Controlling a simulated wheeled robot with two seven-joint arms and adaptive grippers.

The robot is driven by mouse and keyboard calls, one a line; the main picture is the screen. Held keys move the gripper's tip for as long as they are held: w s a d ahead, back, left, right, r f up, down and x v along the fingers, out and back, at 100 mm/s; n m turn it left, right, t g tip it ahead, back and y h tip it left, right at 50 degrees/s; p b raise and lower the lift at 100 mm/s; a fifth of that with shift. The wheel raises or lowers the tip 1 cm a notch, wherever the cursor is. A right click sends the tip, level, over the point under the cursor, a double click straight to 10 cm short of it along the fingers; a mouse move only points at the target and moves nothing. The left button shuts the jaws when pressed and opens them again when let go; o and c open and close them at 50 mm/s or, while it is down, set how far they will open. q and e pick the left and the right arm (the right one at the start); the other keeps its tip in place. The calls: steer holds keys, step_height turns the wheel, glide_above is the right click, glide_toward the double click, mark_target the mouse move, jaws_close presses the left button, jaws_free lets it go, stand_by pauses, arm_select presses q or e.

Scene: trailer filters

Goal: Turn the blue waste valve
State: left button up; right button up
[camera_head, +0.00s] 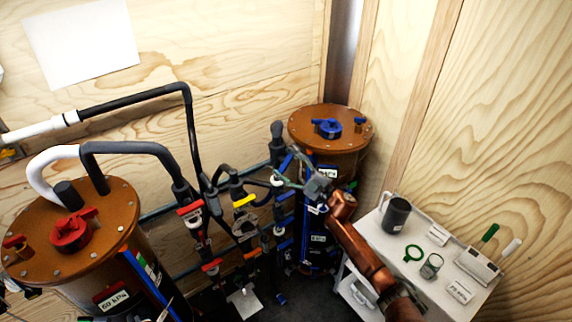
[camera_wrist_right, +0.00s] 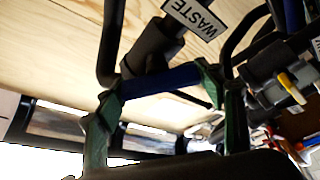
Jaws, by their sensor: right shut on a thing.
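The blue waste valve handle (camera_wrist_right: 160,82) is a short blue bar in the right wrist view, below a white tag reading WASTE (camera_wrist_right: 195,17). My right gripper (camera_wrist_right: 158,90) has its two green fingers at the two ends of this bar and is shut on it. In the head view the right gripper (camera_head: 284,168) reaches in from the right among the pipes, at a blue handle (camera_head: 286,162) left of the far brown tank. The fingers partly cover the handle there. My left gripper is in neither view.
A brown-topped tank with a red valve (camera_head: 70,231) stands at left, and another with a blue knob (camera_head: 328,128) at the back. Pipes with red and yellow handles (camera_head: 245,201) fill the middle. A white cart (camera_head: 425,270) with a mug (camera_head: 396,215) stands at right.

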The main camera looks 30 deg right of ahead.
steer(key=n, duration=0.2)
steer(key=n+g, duration=0.1)
steer(key=n, duration=0.1)
steer(key=shift+g+y, duration=0.3)
steer(key=shift+y, duration=0.1)
steer(key=shift+f+n+g+p, duration=0.15)
steer(key=shift+n+g+p, duration=0.55)
steer(key=shift+n, duration=1.4)
steer(key=o, duration=1.2)
steer(key=shift+c, duration=0.2)
steer(key=v, duration=1.2)
steer(key=shift+r, duration=0.25)
